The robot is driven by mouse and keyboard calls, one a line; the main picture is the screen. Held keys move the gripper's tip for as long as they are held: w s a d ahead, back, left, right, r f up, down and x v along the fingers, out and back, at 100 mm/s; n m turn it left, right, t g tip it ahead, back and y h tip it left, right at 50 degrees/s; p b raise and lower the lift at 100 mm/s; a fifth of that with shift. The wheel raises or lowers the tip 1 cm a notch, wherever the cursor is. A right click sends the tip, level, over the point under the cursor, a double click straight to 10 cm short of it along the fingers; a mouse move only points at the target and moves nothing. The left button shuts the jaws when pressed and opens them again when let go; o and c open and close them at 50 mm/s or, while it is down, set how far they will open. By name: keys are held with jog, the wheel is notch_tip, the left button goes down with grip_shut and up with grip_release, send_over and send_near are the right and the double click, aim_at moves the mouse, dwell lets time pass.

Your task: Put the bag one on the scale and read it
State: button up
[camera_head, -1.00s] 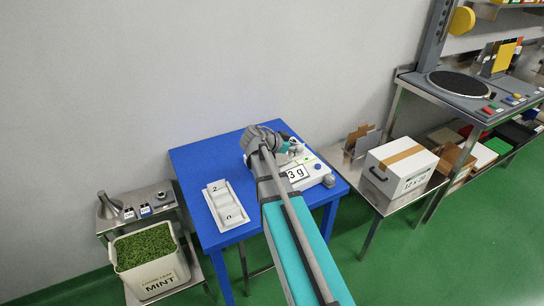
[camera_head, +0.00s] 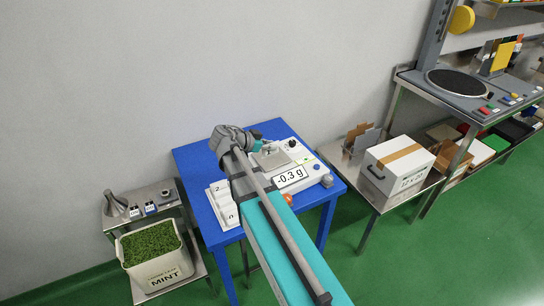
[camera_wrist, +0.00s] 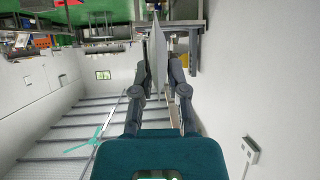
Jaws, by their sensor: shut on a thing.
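In the head view the white scale (camera_head: 312,166) stands on the blue table, and its display (camera_head: 290,177) reads -0.3 g. My gripper (camera_head: 268,148) is at the scale's back left, small and partly hidden by my arm. In the wrist view my gripper (camera_wrist: 158,62) is shut on a thin, pale, flat bag (camera_wrist: 157,45), seen nearly edge-on between the fingers. No number shows on the bag, so I cannot tell from it which bag it is. The white tray (camera_head: 213,195), with marks 2 and 0, lies left of the scale, partly behind my arm.
The blue table (camera_head: 190,156) has bare room at its back left. A mint leaf bin (camera_head: 158,272) and a small steel stand are on the left. A white carton (camera_head: 398,165) stands on a steel table to the right. A wall rises close behind.

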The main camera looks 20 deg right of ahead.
jog(key=w+d+f+b, duration=0.2)
jog(key=w+f+b, duration=0.1)
jog(key=w, duration=0.1)
jog(key=w+d+f+b, duration=0.2)
jog(key=w+f+b, duration=0.1)
jog(key=w, duration=0.1)
jog(key=w+d+f+b, duration=0.2)
jog(key=w+f+b, duration=0.1)
jog(key=shift+w, duration=0.4)
jog(key=shift+f, duration=0.1)
jog(key=shift+w+d+f+b, duration=0.1)
jog(key=shift+w+f+b, duration=0.25)
jog(key=shift+f+b, duration=0.15)
notch_tip(320, 180, down, 3)
jog(key=b, duration=0.3)
jog(key=o, duration=0.6)
jog(key=shift+r, duration=0.1)
dwell(0.3)
